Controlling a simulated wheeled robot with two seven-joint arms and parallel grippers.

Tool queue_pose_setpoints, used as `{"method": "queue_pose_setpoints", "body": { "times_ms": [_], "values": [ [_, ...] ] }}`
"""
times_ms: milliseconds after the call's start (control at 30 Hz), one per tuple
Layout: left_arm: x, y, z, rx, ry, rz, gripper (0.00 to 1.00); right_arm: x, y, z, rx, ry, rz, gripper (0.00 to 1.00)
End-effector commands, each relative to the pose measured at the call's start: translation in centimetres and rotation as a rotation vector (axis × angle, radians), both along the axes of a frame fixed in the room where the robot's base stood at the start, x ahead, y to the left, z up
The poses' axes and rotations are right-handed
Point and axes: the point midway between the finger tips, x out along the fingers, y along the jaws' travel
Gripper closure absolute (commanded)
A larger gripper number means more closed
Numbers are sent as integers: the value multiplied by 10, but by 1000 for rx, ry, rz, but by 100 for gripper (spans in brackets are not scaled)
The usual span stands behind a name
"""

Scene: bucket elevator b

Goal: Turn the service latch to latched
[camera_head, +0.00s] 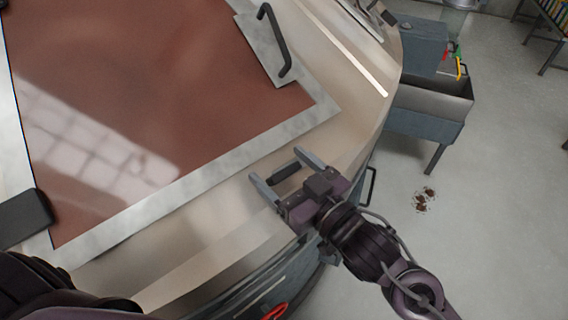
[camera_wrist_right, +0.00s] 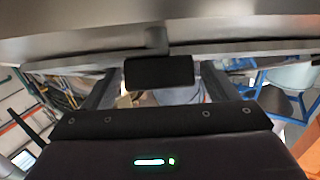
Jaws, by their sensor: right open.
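A short dark handle (camera_head: 285,173), which looks like the service latch, sits on the rounded beige edge of the machine. My right gripper (camera_head: 275,163) is open with its two grey fingers on either side of this handle. In the right wrist view the handle shows as a dark block (camera_wrist_right: 158,72) on a short grey stem, between the open fingers (camera_wrist_right: 158,85) with a gap on both sides. Whether either finger touches it is not clear. Part of my left arm shows at the lower left, but its gripper is out of the picture.
A reddish-brown panel (camera_head: 120,90) with a pale metal frame fills the upper left, with a dark bar handle (camera_head: 277,42). A grey-blue bench with an open bin (camera_head: 435,98) stands on the right. A small brown spill (camera_head: 424,199) lies on the otherwise clear floor nearby.

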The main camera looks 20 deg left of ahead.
Motion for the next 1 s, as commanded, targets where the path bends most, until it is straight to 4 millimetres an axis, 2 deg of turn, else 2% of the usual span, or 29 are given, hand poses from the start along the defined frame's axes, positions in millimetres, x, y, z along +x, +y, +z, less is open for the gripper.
{"method": "queue_pose_setpoints", "body": {
  "times_ms": [267,600,1000],
  "values": [
    [-1,1,0,0,2,1,64,1,2,-1,-1,1,0,20],
    [-1,1,0,1,3,2,64,1,1,0,-1,1,-1,64],
    [-1,1,6,1,3,2,64,2,1,1,-27,-42,61,65]
  ]
}}
